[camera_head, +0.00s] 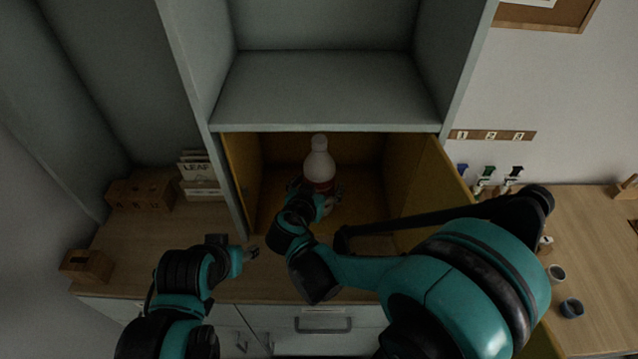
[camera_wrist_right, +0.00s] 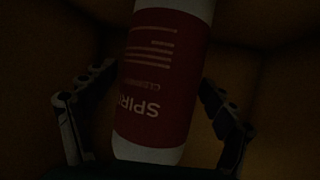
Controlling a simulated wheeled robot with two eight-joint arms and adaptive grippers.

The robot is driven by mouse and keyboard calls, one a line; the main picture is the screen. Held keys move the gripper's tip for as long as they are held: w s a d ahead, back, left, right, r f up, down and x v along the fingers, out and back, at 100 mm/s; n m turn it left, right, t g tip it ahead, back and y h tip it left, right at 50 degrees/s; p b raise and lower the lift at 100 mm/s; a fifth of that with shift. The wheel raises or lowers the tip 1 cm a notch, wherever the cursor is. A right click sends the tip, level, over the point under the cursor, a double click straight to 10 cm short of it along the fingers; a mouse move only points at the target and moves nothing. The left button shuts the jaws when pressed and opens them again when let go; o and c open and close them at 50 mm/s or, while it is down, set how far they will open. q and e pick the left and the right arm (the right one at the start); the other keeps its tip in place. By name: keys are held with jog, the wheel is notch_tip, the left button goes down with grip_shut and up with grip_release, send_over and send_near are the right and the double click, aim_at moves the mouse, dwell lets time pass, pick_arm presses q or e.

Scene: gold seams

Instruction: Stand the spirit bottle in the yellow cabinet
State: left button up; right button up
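The spirit bottle (camera_head: 319,168) is white with a dark red label and stands upright inside the yellow cabinet (camera_head: 411,170), the open lower bay below a grey shelf. Its base is hidden by my right gripper (camera_head: 318,198), so I cannot tell whether it touches the cabinet floor.
The yellow cabinet door (camera_head: 445,175) is swung open at right, beside my right arm. Booklets (camera_head: 198,170) and wooden blocks (camera_head: 140,194) stand at left. Small bottles (camera_head: 486,176) and dark cups (camera_head: 571,308) are on the right counter. The grey upper shelf (camera_head: 325,90) is empty.

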jog(key=shift+r, duration=0.2)
jog(key=p+v, duration=0.3)
jog(key=v, duration=0.9)
jog(key=shift+s+f, duration=0.1)
